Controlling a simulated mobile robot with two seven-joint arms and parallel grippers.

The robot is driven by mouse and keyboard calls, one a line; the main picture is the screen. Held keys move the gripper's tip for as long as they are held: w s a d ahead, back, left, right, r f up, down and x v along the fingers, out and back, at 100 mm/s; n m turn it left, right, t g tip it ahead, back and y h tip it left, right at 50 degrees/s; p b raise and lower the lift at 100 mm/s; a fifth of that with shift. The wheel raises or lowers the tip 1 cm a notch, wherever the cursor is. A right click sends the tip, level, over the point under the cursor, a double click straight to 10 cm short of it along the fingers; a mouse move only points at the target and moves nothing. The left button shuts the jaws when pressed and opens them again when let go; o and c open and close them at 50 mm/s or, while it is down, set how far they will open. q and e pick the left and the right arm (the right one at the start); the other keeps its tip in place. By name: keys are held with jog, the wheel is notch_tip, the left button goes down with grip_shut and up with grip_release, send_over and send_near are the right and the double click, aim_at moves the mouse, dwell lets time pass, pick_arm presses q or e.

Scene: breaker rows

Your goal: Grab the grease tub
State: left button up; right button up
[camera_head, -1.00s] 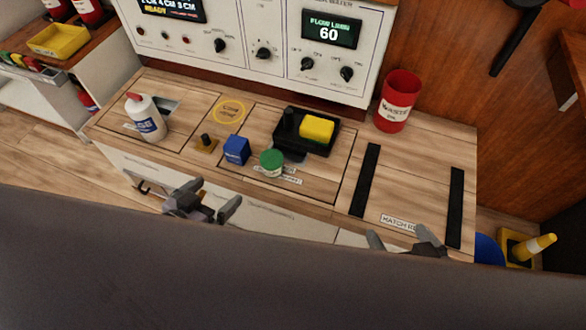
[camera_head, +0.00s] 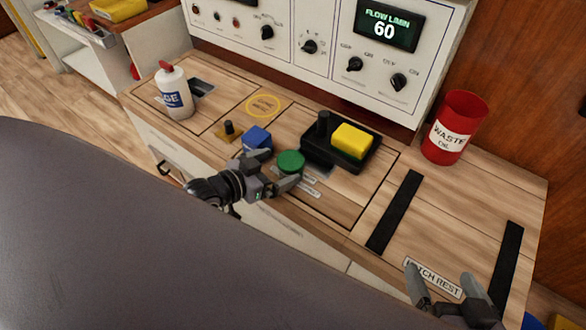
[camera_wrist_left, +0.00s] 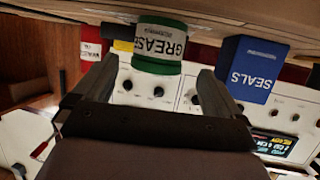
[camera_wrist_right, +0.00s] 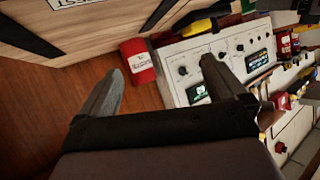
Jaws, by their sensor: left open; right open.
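The grease tub (camera_head: 291,161) is a small round tub with a green lid on the wooden bench, in front of the black tray. In the left wrist view the tub (camera_wrist_left: 158,45) shows its white GREASE label and green bands, just beyond and between the fingertips. My left gripper (camera_head: 279,178) is open and close to the tub's near side; whether it touches cannot be told. In the left wrist view my left gripper (camera_wrist_left: 150,85) has nothing between its fingers. My right gripper (camera_head: 448,300) is open and empty by the hatch rest label at the bench's front right.
A blue SEALS box (camera_head: 257,139) stands just left of the tub. The black tray (camera_head: 318,158) holds a yellow block (camera_head: 352,140). A white bottle (camera_head: 174,92) stands at left, a red waste bin (camera_head: 455,128) at back right. Two black strips (camera_head: 395,212) lie on the right.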

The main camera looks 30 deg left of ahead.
aim_at(291, 163)
pick_arm(q)
jog(key=b+x, duration=0.2)
jog(key=x, duration=0.1)
jog(key=shift+w+d+f, duration=0.15)
jog(key=shift+d+f, duration=0.1)
jog(key=shift+f, duration=0.1)
jog(key=shift+w+d+f, duration=0.15)
jog(key=shift+w+d, duration=0.1)
jog(key=shift+w, duration=0.4)
pick_arm(e)
jog(key=shift+w+a+f+y, duration=0.15)
jog(key=shift+a+y, duration=0.2)
jog(key=shift+a, duration=0.2)
jog(key=shift+w+a+f+y, duration=0.1)
jog(key=shift+w+a+y, duration=0.05)
jog(key=shift+a+y, duration=0.3)
pick_arm(q)
jog(key=c, duration=1.3)
